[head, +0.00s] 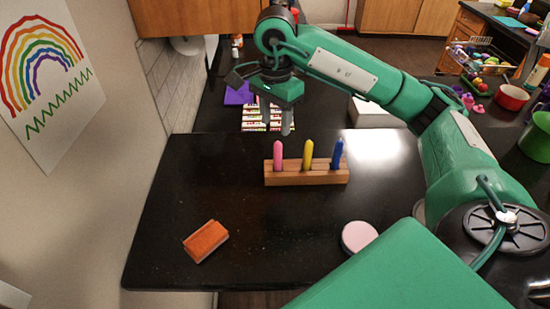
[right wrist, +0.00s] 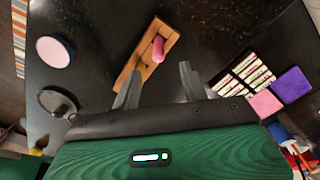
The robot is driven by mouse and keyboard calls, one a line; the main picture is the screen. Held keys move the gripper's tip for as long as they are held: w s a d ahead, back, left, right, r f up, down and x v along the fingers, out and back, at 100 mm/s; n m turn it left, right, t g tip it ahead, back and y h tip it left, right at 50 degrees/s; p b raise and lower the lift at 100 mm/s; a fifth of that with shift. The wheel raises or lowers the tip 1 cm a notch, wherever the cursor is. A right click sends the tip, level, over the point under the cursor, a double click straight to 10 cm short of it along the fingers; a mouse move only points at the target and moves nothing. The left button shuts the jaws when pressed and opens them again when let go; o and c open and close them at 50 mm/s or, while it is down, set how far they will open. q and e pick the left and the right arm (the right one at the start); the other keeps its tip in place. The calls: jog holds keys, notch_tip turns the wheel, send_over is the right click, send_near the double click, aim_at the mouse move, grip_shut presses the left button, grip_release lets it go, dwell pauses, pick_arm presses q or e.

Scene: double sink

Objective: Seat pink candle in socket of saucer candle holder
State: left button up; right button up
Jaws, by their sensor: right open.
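The pink candle (head: 277,157) stands upright at the left end of a wooden block (head: 310,178), beside a yellow candle (head: 307,155) and a blue candle (head: 337,154). My right gripper (head: 287,122) hangs above and behind the pink candle, apart from it. In the right wrist view its two fingers (right wrist: 158,85) are spread and empty, with the pink candle (right wrist: 158,48) beyond them. A grey round dish (right wrist: 58,102) with a dark centre, seemingly the saucer candle holder, lies at the left of that view. In the head view my arm mostly hides that spot. My left gripper is out of view.
A pale pink disc (head: 359,237) lies near the counter's front edge and an orange block (head: 206,241) lies at the left. Printed packets (head: 262,118) and a purple sheet (head: 239,95) lie behind. The dark counter (head: 270,225) is clear between the disc and the orange block.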

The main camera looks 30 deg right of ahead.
aim_at(277, 155)
notch_tip(277, 155, down, 6)
jog(key=shift+f+p, duration=0.2)
jog(key=shift+p, duration=0.75)
notch_tip(277, 155, down, 4)
jog(key=p, duration=0.3)
jog(key=shift+s+d+p, duration=0.15)
jog(key=shift+p, duration=0.15)
jog(key=shift+f, duration=0.6)
jog(key=shift+c, duration=0.4)
grip_shut()
